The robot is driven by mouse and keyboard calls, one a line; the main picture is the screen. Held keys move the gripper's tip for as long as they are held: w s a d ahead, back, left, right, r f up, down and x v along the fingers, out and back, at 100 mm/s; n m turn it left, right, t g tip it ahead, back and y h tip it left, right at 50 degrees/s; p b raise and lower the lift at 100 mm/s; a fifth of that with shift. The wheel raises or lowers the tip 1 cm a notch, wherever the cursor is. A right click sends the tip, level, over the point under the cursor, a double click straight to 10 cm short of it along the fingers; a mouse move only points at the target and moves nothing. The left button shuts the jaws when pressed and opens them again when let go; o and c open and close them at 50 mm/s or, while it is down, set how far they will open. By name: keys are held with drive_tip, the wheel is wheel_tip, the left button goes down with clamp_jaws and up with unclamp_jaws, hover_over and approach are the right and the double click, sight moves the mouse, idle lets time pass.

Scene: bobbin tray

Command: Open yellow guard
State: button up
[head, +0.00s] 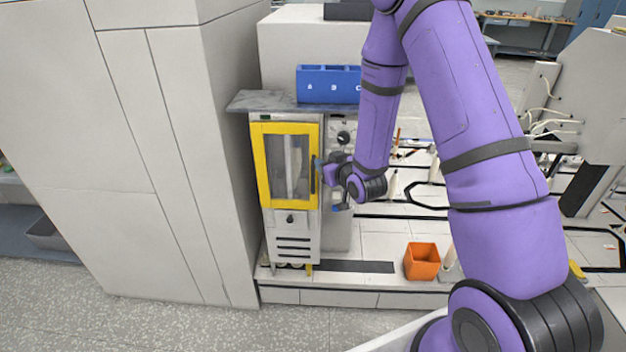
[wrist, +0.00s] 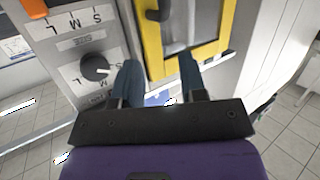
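The yellow guard (head: 259,165) is a yellow-framed door with a clear window on the front of a narrow grey-white machine. It looks shut. It also shows at the top of the wrist view (wrist: 153,52). A dark upright handle (head: 313,177) sits along its right edge, and part of a dark handle shows in the wrist view (wrist: 158,11). My gripper (head: 320,166) is at the guard's right edge, close to the handle. In the wrist view my gripper (wrist: 159,62) has its two blue-grey fingers apart with nothing held between them. Whether a finger touches the guard cannot be told.
A panel with a dark knob (head: 343,137) stands right of the guard, close to my gripper. A blue bin (head: 328,84) sits on the grey top (head: 262,101). A tall white cabinet (head: 172,150) stands left. An orange box (head: 421,262) stands lower right. Floor in front is clear.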

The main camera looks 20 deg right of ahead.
drive_tip(key=t, duration=0.2)
approach(314, 180)
drive_tip(key=shift+m+t+y, duration=0.3)
drive_tip(key=w, duration=0.7)
drive_tip(key=w+a, duration=0.1)
drive_tip(key=w, duration=0.2)
drive_tip(key=shift+w+a+f, duration=0.15)
drive_tip(key=shift+w+f, duration=0.1)
drive_tip(key=shift+f, duration=0.1)
clamp_jaws()
